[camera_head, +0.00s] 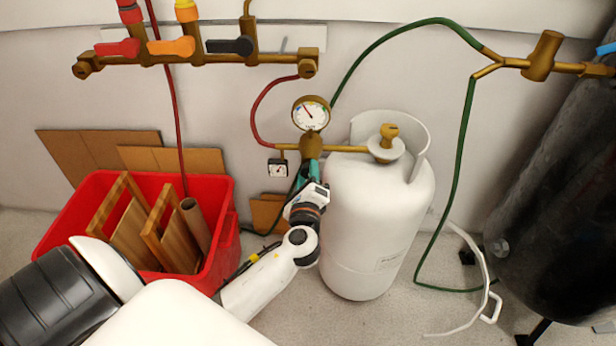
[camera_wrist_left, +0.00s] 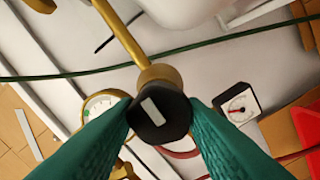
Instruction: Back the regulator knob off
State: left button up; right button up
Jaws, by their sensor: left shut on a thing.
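The brass regulator (camera_head: 311,145) is joined by a brass pipe to the white gas cylinder (camera_head: 365,235). A round gauge (camera_head: 311,113) stands above it and a small square gauge (camera_head: 278,168) hangs at its left. My left gripper (camera_head: 310,168) is under the regulator, and its teal fingers hide the knob in the head view. In the left wrist view, the black regulator knob (camera_wrist_left: 158,122) with a white tilted mark sits between the two teal fingers, which are shut on its sides. My right gripper is not in view.
A red crate (camera_head: 222,215) with wooden pieces stands left of my left arm. A green hose (camera_head: 458,170) runs right of the cylinder. A dark tank (camera_head: 560,200) stands at far right. A manifold with coloured handles (camera_head: 225,58) is on the wall above.

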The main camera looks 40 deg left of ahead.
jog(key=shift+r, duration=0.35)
pick_arm(q)
jog(key=o, duration=1)
jog(key=shift+s, duration=0.1)
jog(key=v, duration=1.2)
jog(key=shift+a, duration=0.1)
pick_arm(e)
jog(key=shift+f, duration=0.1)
